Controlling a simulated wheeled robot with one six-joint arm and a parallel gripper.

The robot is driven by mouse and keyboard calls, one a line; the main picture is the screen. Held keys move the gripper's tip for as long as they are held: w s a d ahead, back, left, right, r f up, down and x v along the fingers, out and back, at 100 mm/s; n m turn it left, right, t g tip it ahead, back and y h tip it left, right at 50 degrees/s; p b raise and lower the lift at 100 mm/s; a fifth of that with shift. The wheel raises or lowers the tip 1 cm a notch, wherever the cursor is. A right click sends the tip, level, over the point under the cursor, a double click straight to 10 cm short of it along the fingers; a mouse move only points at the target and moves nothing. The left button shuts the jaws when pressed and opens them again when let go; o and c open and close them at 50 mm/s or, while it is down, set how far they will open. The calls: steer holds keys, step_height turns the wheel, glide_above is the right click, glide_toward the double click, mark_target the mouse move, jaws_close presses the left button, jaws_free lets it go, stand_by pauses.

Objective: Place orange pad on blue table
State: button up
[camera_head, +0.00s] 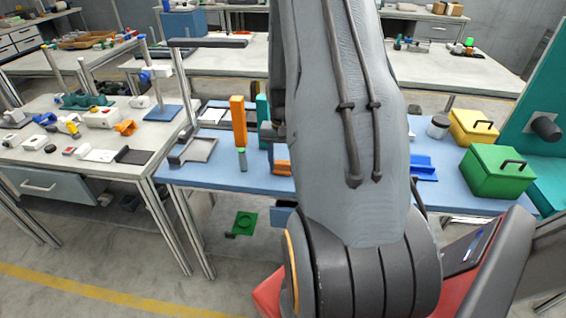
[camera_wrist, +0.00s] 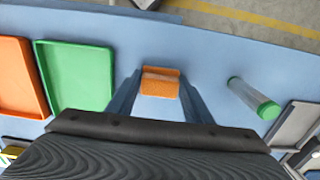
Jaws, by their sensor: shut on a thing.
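The orange pad (camera_wrist: 160,82) is between the two fingertips of my gripper (camera_wrist: 160,92) in the wrist view. My gripper is shut on it. The blue table (camera_wrist: 210,55) lies below the pad; I cannot tell whether the pad touches its top. In the head view an orange piece, seemingly the pad (camera_head: 282,167), shows beside my arm, over the table (camera_head: 215,178). My arm hides much of the table's middle and most of my gripper there.
In the wrist view a green tray (camera_wrist: 78,75) and an orange tray (camera_wrist: 14,75) lie left of the pad. A green-ended cylinder (camera_wrist: 250,96) lies at right, near a grey tray (camera_wrist: 297,125). In the head view a tall orange block (camera_head: 238,120) and green box (camera_head: 497,172) stand on the table.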

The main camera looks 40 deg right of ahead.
mark_target(282, 163)
steer(key=shift+f, duration=0.15)
steer(key=o, duration=1.2)
step_height(282, 163, up, 12)
steer(key=b, duration=0.3)
steer(key=s+a+n, duration=0.3)
steer(key=a, duration=0.6)
steer(key=s+a+n, duration=0.3)
steer(key=a, duration=0.7)
steer(key=s+a+n+t, duration=0.1)
steer(key=s+a+n, duration=0.2)
steer(key=a, duration=0.6)
steer(key=shift+s+a+n, duration=0.15)
steer(key=shift+a+n, duration=0.05)
steer(key=shift+n, duration=0.3)
